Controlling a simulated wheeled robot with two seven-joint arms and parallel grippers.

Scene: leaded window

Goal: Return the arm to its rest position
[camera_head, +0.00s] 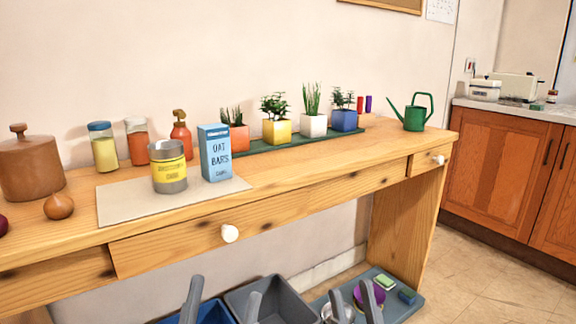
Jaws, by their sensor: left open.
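My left gripper (223,296) is at the bottom of the head view. Its two grey fingers stand apart with nothing seen between them, low in front of the table and over the bins. My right gripper (354,303) is to its right, also low, with two grey fingertips showing. A purple item and a silver round item show around and behind these fingers, and whether they grip anything is unclear. Most of both arms is out of view. On the wooden table (300,172) stand a blue oat bars box (216,157) and a yellow-labelled can (169,172), on or at a pale mat (121,205).
Jars, a red bottle (181,135), a brown canister (30,167), potted plants on a green tray (273,145) and a green watering can (412,115) line the table's back. Below are a blue bin (214,313), a grey bin (282,295) and a floor tray (402,309).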

